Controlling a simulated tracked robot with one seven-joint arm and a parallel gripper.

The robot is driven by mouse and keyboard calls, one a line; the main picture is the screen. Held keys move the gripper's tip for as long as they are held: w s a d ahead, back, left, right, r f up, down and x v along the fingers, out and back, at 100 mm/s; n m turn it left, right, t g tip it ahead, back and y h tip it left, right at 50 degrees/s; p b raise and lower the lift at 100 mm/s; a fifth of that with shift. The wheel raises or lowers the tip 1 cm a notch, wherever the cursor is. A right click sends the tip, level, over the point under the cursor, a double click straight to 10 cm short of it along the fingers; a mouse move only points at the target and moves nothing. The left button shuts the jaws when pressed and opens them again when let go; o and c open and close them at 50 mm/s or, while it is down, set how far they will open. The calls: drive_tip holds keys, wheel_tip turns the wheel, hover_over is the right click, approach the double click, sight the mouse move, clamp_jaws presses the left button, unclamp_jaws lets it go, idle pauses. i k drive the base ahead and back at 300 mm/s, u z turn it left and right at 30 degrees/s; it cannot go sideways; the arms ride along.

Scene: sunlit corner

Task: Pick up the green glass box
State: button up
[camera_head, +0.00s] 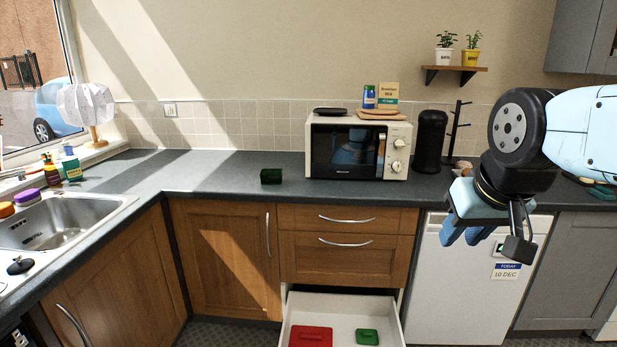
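A small dark green box (270,176) stands on the grey worktop, left of the microwave. Its material is hard to make out. A brighter green, flat, lidded-looking item (367,337) lies in the open white drawer at the bottom of the view. I cannot tell for sure which of the two is the glass box. My gripper (466,236) hangs at the right, in front of the white appliance, well apart from both green things.
The drawer (394,318) is pulled out and also holds a red item (311,336). A white microwave (358,146) and a black cylindrical machine (430,141) stand right of the dark green box. The sink (100,207) is at left. The worktop around the box is clear.

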sight(267, 176)
drive_tip(key=i, duration=0.15)
drive_tip(key=z, duration=2.45)
drive_tip(key=k, duration=1.75)
drive_tip(key=u, duration=0.55)
drive_tip(key=i, duration=0.1)
drive_tip(key=u, duration=1.8)
